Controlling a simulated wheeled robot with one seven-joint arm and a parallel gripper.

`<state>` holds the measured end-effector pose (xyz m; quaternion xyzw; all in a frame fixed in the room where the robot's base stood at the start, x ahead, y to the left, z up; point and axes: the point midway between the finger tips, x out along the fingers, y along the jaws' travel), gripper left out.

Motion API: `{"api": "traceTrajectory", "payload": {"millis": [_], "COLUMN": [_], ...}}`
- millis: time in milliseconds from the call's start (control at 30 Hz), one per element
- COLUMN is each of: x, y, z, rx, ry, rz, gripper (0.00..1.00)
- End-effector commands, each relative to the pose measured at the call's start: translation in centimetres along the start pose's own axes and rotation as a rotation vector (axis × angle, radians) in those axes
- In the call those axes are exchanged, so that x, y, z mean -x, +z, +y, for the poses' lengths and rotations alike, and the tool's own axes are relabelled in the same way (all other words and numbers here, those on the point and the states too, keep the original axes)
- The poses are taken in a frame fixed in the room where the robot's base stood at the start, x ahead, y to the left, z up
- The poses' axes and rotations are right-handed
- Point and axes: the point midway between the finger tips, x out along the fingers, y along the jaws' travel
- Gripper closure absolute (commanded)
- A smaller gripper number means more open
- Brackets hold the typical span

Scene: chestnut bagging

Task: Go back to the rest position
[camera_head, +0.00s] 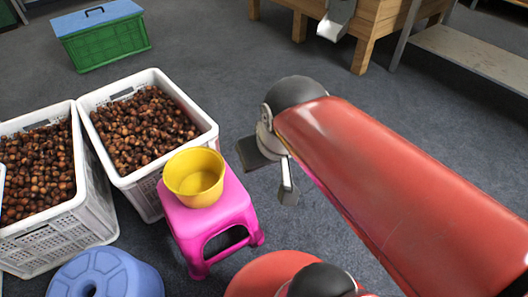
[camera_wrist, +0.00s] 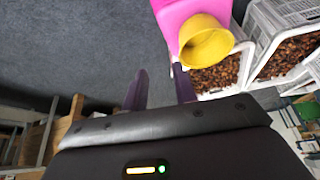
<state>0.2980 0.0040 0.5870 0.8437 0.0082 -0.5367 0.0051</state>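My gripper (camera_wrist: 159,88) shows in the wrist view with its two fingers apart and only grey floor between them. It looks empty. In the head view my red arm reaches across the right half, and its end hangs over the floor, to the right of a pink stool (camera_head: 215,218) and apart from it. A yellow bowl (camera_head: 194,176) sits upright on the stool. In the wrist view the bowl (camera_wrist: 206,42) and the stool (camera_wrist: 178,14) are ahead of the fingers.
Two white crates (camera_head: 208,128) (camera_head: 88,203) full of chestnuts stand left of the stool. A blue stool (camera_head: 130,278) is at the lower left. A green lidded box (camera_head: 107,47) is at the back left. A wooden table (camera_head: 362,50) stands behind. Floor between is clear.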

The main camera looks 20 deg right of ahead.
Motion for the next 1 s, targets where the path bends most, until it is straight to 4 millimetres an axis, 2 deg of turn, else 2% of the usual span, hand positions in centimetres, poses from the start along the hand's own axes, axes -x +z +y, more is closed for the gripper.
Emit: {"api": "traceTrajectory", "payload": {"millis": [100, 200, 567, 667, 900, 1000], "x": [0.7, 0.8, 1.3, 2.8, 8.4, 9.4], "y": [1.6, 2.1, 1.9, 1.2, -1.4, -1.9], "z": [0.2, 0.3, 0.3, 0.3, 0.3, 0.3], "rx": [-0.012, -0.017, -0.018, -0.017, -0.017, -0.017], "ry": [0.007, 0.009, 0.009, 0.009, 0.009, 0.009], "rz": [0.042, 0.054, 0.055, 0.055, 0.055, 0.055], "gripper": [0.72, 0.72, 0.72, 0.72, 0.72, 0.72]}}
